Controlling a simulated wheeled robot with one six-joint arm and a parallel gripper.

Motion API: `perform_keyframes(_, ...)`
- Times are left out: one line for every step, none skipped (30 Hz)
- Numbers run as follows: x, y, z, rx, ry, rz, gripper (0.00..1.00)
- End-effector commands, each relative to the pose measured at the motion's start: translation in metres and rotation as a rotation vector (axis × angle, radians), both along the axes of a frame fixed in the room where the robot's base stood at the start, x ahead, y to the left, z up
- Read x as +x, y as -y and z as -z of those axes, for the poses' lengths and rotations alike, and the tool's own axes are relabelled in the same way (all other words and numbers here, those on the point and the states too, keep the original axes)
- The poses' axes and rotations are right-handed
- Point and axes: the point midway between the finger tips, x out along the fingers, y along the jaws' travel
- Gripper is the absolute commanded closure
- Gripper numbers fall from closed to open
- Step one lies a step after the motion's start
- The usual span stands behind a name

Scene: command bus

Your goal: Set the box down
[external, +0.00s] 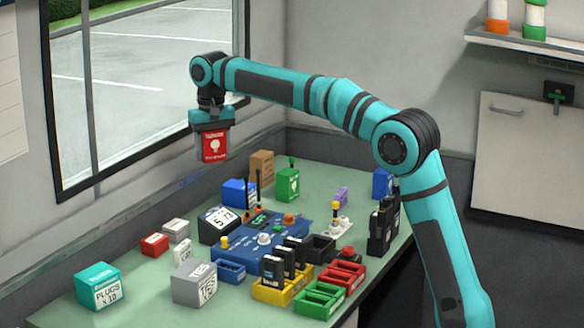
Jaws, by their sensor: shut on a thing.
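A small red box (214,146) with a white emblem hangs upright below my gripper (211,126), in the air above the back left of the table. My gripper is shut on it at its top. Clear space shows between the box and the green tabletop (138,243). The fingertips are partly hidden by the box and my wrist.
Below and right of the held box stand a brown box (262,167), a blue box (238,193) and a green radio (288,184). A blue console (262,236) fills the middle. A teal box (98,286) and a grey box (194,283) stand at the front left. The window (140,80) is behind my gripper.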

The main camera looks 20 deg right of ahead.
Motion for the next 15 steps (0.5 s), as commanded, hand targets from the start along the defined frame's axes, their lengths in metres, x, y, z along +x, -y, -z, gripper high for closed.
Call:
perform_keyframes(-0.017,-0.016,-0.002,0.000,0.000,0.022,0.68)
perform_keyframes(-0.025,-0.025,-0.002,0.000,-0.001,0.044,0.68)
perform_keyframes(-0.036,-0.037,-0.001,-0.001,-0.001,0.074,0.68)
perform_keyframes(-0.044,-0.045,0.000,-0.001,-0.001,0.100,0.68)
perform_keyframes(-0.052,-0.055,0.001,-0.001,-0.001,0.127,0.68)
perform_keyframes(-0.061,-0.066,0.004,-0.001,-0.001,0.166,0.68)
perform_keyframes(-0.068,-0.075,0.007,-0.001,-0.001,0.195,0.68)
perform_keyframes(-0.074,-0.083,0.010,-0.001,-0.001,0.225,0.68)
perform_keyframes(-0.082,-0.094,0.014,-0.002,-0.002,0.266,0.68)
perform_keyframes(-0.087,-0.102,0.018,-0.002,-0.002,0.298,0.68)
perform_keyframes(-0.092,-0.110,0.022,-0.002,-0.002,0.329,0.68)
perform_keyframes(-0.098,-0.120,0.027,-0.002,-0.002,0.372,0.68)
perform_keyframes(-0.103,-0.128,0.032,-0.002,-0.001,0.404,0.68)
perform_keyframes(-0.108,-0.136,0.036,-0.003,-0.001,0.436,0.68)
perform_keyframes(-0.114,-0.146,0.042,-0.003,-0.001,0.479,0.68)
